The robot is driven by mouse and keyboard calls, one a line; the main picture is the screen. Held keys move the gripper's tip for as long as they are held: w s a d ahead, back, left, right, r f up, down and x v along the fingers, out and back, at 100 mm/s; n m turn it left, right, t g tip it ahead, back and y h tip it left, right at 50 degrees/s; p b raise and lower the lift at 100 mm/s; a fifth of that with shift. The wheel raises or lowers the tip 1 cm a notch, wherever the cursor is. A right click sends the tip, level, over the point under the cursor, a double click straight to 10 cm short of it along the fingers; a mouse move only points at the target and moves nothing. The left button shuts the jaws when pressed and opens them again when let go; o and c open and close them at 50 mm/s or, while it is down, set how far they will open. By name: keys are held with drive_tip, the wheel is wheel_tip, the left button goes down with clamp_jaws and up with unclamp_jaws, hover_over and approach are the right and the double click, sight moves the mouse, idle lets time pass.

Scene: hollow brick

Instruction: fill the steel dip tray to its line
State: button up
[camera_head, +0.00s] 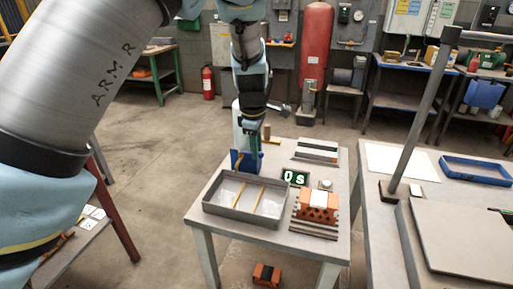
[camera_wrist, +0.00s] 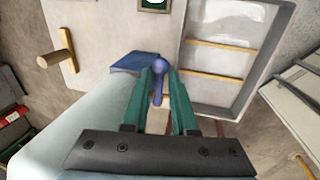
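The steel dip tray (camera_head: 224,211) is a shallow grey rectangular pan on the table, with two yellow rods across it. It also shows in the wrist view (camera_wrist: 178,62), at upper right. Its fill line and any liquid level cannot be made out. My gripper (camera_wrist: 160,76) points down beside this container. Its green fingers lie on either side of a blue knobbed handle (camera_wrist: 157,67). I cannot tell whether they press on it.
An orange hollow brick (camera_head: 318,207) sits on dark strips right of the tray. A display (camera_head: 294,178) reads "0 s". Grey bars (camera_head: 317,151) lie at the table's back. A wooden peg (camera_wrist: 56,58) shows at left. Another brick (camera_head: 266,274) lies below the table. A second table (camera_head: 381,225) stands right.

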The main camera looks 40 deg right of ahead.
clamp_jaws()
idle(0.9)
drive_tip(key=w+a+m+g+b, duration=0.1)
drive_tip(key=a+m+b, duration=0.3)
drive_tip(key=m, duration=1)
drive_tip(key=shift+a+m+g, duration=0.4)
drive_tip(key=shift+a+g, duration=0.4)
drive_tip(key=shift+a, duration=0.25)
drive_tip(key=o, duration=0.5)
unclamp_jaws()
drive_tip(key=shift+w, duration=0.1)
